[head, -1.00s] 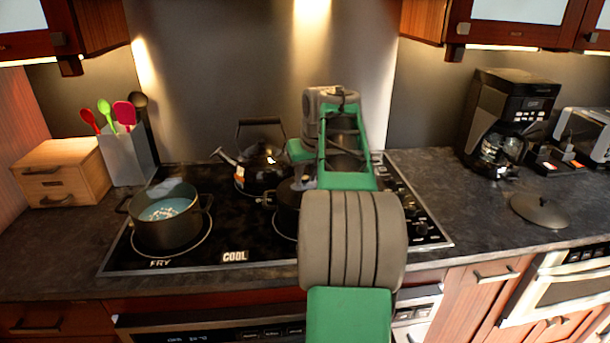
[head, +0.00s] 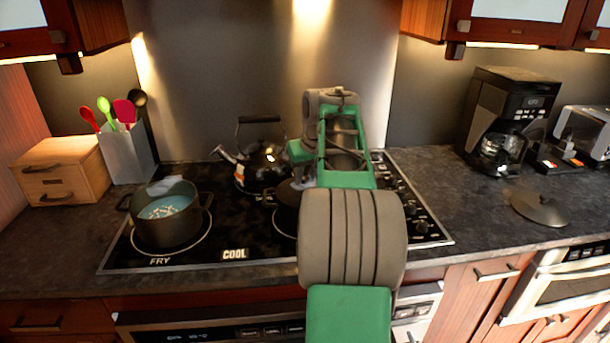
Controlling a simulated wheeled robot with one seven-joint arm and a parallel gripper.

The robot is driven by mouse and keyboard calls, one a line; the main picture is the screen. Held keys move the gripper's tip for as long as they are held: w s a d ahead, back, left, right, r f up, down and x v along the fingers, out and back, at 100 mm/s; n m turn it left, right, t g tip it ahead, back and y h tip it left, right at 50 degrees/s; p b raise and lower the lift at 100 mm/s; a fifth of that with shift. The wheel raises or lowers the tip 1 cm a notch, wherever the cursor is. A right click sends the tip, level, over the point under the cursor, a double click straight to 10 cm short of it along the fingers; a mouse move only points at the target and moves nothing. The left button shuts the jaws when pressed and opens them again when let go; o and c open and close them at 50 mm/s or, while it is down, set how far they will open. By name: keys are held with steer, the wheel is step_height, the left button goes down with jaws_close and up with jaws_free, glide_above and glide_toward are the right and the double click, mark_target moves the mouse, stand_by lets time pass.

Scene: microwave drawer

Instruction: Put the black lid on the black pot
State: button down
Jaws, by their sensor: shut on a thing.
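A black pot (head: 168,232) stands uncovered on the front left burner, with bluish liquid and pale pieces in it. A second black pot (head: 286,218) stands on the cooktop right of it, mostly hidden behind my arm. My gripper (head: 303,182) shows only as a small grey part beside the green link, just above the second pot.
A black kettle (head: 262,168) stands at the back of the cooktop (head: 205,262). A utensil holder (head: 128,155) and a wooden box (head: 62,172) stand at the left. A coffee maker (head: 505,120) stands at the right. The counter in front of it is mostly clear.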

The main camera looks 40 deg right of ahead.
steer(key=c, duration=0.6)
jaws_free()
steer(key=shift+r+p, duration=3.3)
steer(key=shift+r, duration=0.2)
